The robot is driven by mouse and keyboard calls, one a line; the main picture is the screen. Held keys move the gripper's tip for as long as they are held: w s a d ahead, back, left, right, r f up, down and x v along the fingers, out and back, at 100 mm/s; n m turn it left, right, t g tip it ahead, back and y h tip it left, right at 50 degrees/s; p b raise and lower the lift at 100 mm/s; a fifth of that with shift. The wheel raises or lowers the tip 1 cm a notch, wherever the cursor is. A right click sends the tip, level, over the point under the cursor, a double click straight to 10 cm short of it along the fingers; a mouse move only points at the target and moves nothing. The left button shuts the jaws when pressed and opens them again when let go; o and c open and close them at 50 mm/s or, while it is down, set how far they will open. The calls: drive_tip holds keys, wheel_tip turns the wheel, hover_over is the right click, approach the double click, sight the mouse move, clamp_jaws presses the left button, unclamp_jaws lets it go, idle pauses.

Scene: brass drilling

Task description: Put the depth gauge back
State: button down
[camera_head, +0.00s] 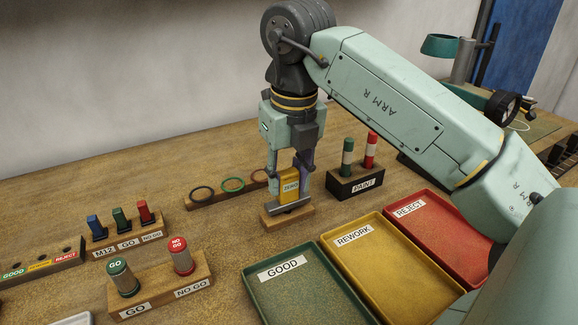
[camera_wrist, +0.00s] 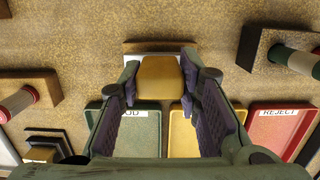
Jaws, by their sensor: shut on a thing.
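The depth gauge (camera_head: 291,187) is a yellow block labelled ZERO with a grey crossbar at its bottom. My gripper (camera_head: 288,176) points down and is shut on the yellow block, one finger on each side. A small wooden block (camera_head: 286,220) lies directly below the gauge. The crossbar is at the top of this block; I cannot tell if it rests on it or hovers just above. In the wrist view the gauge (camera_wrist: 160,78) sits between the fingers, with the wooden block (camera_wrist: 150,46) partly hidden behind it.
A rack with coloured rings (camera_head: 232,187) is just behind to the left. A black PAINT holder (camera_head: 355,187) with green and red markers stands close on the right. GOOD (camera_head: 300,295), REWORK (camera_head: 378,262) and REJECT (camera_head: 440,228) trays lie in front. Plug gauge stands (camera_head: 160,286) are at left.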

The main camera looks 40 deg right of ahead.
wheel_tip(320, 180, down, 2)
drive_tip(key=shift+f, duration=0.15)
drive_tip(key=c, duration=1.1)
unclamp_jaws()
drive_tip(key=o, duration=0.4)
drive_tip(key=shift+w+r+p, duration=0.1)
drive_tip(key=shift+r+p, duration=2.6)
drive_tip(key=shift+r, duration=0.9)
